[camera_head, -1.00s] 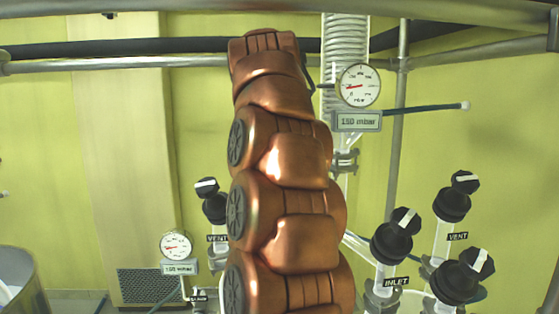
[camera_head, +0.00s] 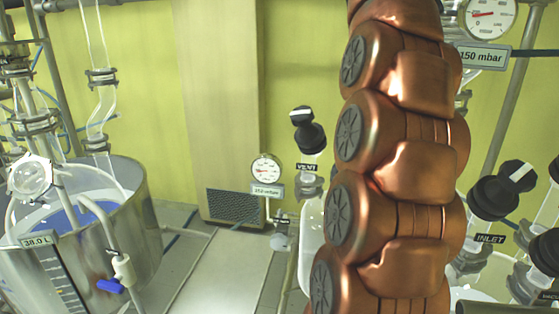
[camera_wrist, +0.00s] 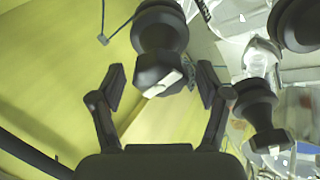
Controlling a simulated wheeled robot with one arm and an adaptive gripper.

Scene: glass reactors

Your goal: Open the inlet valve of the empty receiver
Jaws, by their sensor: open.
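In the wrist view my gripper (camera_wrist: 162,84) is open. Its two fingertips stand on either side of a black valve knob (camera_wrist: 150,68) with a white pointer bar; I cannot tell whether they touch it. No label shows on that knob in this view. In the head view a black knob with a white bar stands above the INLET label (camera_head: 490,239), the inlet valve (camera_head: 496,196), at the right. My gripper is out of the head view. A rounded pale glass vessel (camera_head: 311,240) is partly hidden behind my arm; its contents cannot be told.
A VENT valve (camera_head: 308,132) stands left of my arm. Another black knob (camera_head: 545,247) is at the right edge. A gauge (camera_head: 488,18) reads 150 mbar. A steel vessel (camera_head: 140,215) with blue liquid stands at the left. Further knobs (camera_wrist: 258,115) crowd the wrist view's right side.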

